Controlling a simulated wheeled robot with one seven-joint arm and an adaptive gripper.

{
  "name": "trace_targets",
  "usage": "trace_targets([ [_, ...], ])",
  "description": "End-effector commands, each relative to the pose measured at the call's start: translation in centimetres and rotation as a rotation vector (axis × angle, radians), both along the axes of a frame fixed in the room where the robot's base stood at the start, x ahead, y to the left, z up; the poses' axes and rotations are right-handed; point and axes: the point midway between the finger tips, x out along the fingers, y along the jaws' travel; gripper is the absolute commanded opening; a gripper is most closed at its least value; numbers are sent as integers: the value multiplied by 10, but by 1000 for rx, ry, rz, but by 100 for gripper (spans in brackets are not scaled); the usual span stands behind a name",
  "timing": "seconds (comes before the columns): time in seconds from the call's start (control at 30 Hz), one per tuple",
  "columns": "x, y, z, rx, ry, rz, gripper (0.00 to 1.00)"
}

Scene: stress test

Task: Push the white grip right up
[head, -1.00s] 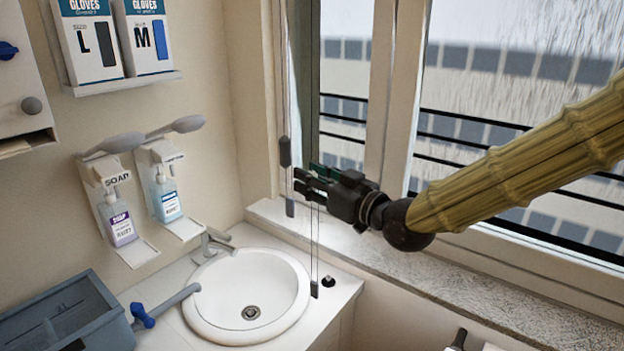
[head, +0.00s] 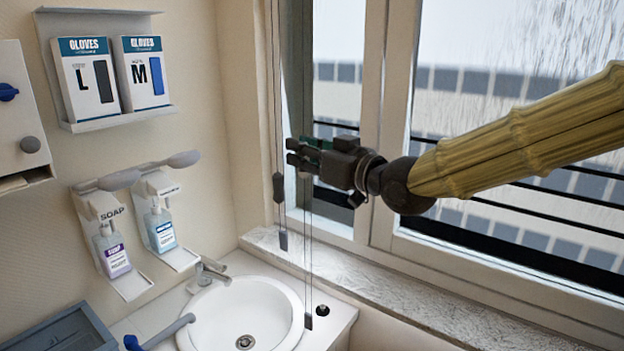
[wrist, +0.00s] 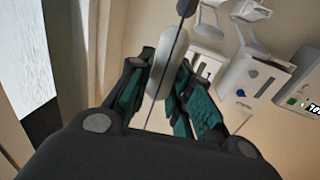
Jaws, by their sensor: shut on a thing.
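My gripper (head: 298,156) is in front of the window at the left, with its fingers around a thin hanging cord (head: 307,250). In the wrist view the white grip (wrist: 159,62), a pale rounded capsule, sits between my teal-padded fingers (wrist: 163,85), which are shut on it. The dark cord runs through its line. In the head view my fingers hide the white grip. Below them the cord hangs down to a small dark weight (head: 308,322). A dark grip (head: 278,187) and a dark lower weight (head: 283,240) hang on a cord just left of my gripper.
The window frame (head: 375,120) stands close behind my gripper, above a stone sill (head: 400,297). A round sink (head: 265,312) is below. Soap dispensers (head: 112,250) and glove boxes (head: 90,77) are on the left wall. Open air lies above my gripper.

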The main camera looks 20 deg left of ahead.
Motion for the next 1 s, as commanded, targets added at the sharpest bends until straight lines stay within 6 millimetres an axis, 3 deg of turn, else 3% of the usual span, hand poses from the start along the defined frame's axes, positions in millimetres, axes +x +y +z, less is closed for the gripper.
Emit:
trace_targets([
  [0.03, 1, -1, 18, 3, -5, -2, 0],
  [0.1, 1, -1, 32, 4, -4, -2, 0],
  [0.3, 1, -1, 57, 2, -3, -1, 0],
  [0.8, 1, -1, 64, 0, -1, -1, 0],
  [0.83, 1, -1, 63, 0, -1, -1, 26],
  [0.93, 1, 0, 63, 0, -1, -1, 43],
  [1.0, 1, 0, 63, 0, -1, -1, 43],
])
